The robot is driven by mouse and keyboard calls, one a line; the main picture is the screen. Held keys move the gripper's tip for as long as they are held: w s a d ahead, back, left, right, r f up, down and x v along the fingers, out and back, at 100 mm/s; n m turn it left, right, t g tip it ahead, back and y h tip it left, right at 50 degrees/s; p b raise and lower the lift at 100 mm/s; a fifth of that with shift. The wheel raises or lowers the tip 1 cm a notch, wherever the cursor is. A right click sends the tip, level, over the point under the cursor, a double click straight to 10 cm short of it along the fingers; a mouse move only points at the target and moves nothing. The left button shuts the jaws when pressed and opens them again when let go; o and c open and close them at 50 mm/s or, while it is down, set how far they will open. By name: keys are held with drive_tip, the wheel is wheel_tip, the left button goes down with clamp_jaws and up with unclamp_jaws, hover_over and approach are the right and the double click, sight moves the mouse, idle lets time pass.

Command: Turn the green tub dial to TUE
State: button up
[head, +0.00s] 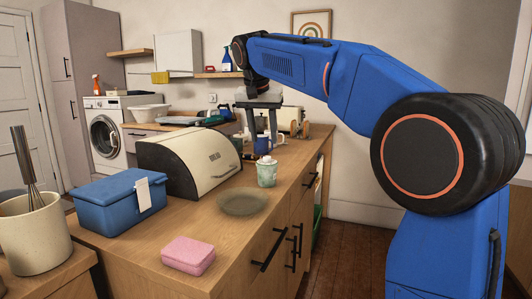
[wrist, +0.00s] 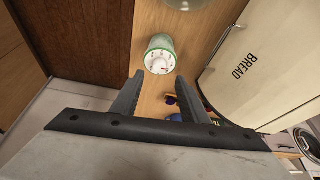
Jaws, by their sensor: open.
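The green tub (head: 267,174) stands upright on the wooden counter, pale green with a white dial lid. The wrist view shows the tub's round white dial (wrist: 160,62) from above, with a green rim and small marks around it too small to read. My gripper (head: 262,128) points down above the counter, beyond the tub in the head view. In the wrist view my gripper (wrist: 160,97) is open and empty, its two fingers apart, with the tub ahead of the fingertips and not between them.
A cream bread bin (head: 190,160) stands close left of the tub. A grey-green plate (head: 243,202) lies in front of it. A blue mug (head: 262,146) stands behind. A blue box (head: 115,203), a pink box (head: 188,255) and a utensil crock (head: 32,235) are nearer. The counter edge is right.

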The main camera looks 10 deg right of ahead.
sight(267, 157)
drive_tip(key=x, duration=0.7)
clamp_jaws()
